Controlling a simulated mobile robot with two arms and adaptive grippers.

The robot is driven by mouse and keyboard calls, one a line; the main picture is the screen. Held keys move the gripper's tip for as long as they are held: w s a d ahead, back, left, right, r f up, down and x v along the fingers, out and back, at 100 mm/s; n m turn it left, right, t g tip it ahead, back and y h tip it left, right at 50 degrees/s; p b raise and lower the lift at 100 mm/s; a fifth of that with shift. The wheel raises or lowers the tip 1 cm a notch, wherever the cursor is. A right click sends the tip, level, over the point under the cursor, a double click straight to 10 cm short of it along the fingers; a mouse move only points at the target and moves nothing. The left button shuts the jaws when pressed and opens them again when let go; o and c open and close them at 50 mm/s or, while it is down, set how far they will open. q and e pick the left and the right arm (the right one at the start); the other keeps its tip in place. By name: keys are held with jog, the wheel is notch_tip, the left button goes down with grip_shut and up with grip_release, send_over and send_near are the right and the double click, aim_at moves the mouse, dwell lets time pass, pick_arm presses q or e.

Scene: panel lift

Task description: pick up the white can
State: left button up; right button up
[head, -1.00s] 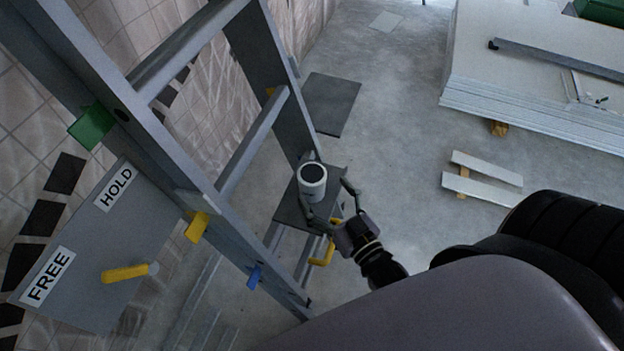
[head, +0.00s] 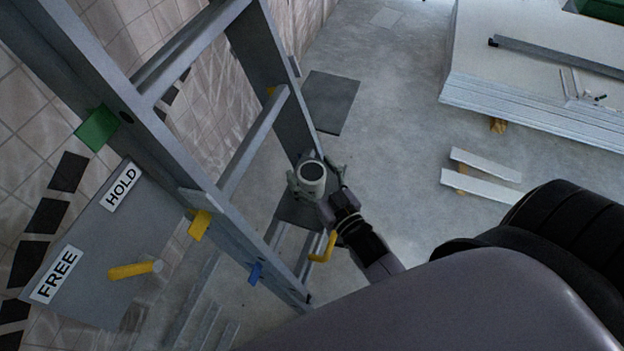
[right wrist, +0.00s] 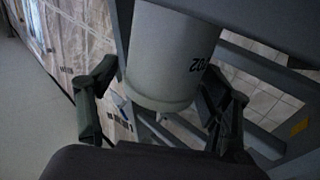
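In the right wrist view the can (right wrist: 165,65), with dark print, fills the space between the two dark fingers (right wrist: 160,95). The fingers look spread; a narrow gap shows at the left finger, and contact at the right one is unclear. My left gripper is not in view.
The grey frame (head: 165,140) rises close to the left of the can. A yellow handle (head: 323,248) sticks out below the shelf. A board with HOLD and FREE labels (head: 95,240) is at left.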

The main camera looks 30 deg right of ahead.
jog(key=c, duration=1.2)
jog(key=shift+r, duration=0.2)
